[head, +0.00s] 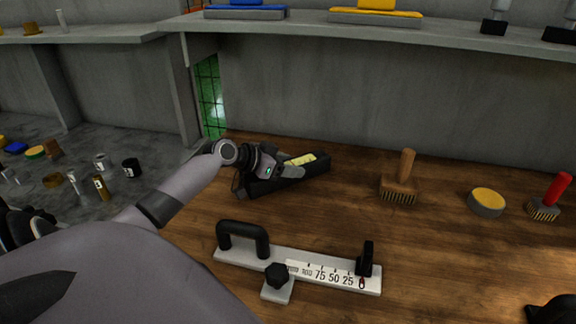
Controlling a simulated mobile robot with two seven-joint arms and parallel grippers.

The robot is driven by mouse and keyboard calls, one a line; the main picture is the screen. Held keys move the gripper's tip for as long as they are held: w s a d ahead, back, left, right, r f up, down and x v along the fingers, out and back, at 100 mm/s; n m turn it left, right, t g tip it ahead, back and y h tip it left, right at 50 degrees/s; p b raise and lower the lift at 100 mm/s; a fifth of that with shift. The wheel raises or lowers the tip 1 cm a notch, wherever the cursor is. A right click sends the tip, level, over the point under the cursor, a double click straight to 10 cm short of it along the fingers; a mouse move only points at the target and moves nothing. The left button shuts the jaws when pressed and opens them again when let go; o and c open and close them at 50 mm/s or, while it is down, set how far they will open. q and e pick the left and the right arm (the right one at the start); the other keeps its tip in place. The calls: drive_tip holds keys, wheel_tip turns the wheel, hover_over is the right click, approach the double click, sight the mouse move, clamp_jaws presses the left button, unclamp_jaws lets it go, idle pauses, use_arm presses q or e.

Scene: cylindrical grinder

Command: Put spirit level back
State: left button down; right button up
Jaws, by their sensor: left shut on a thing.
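The spirit level (318,168) is a dark bar with a pale yellow strip on top. It lies at an angle on or just above the wooden bench top (330,215), near the back wall; I cannot tell whether it touches the wood. My left gripper (290,175) reaches in from the left and is shut on the spirit level, hiding part of its near side.
A measuring fixture (325,272) with a black handle and number scale lies in front. To the right are a wooden-handled brush (400,186), a yellow-topped tin (487,202) and a red-handled brush (548,200). A grey shelf (300,30) runs above. Bare wood lies between level and brush.

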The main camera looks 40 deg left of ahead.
use_arm(q)
drive_tip(key=shift+c, duration=1.6)
unclamp_jaws()
drive_tip(key=shift+s, duration=0.15)
wheel_tip(320, 180, up, 6)
hover_over(250, 178)
drive_tip(key=shift+f, duration=0.15)
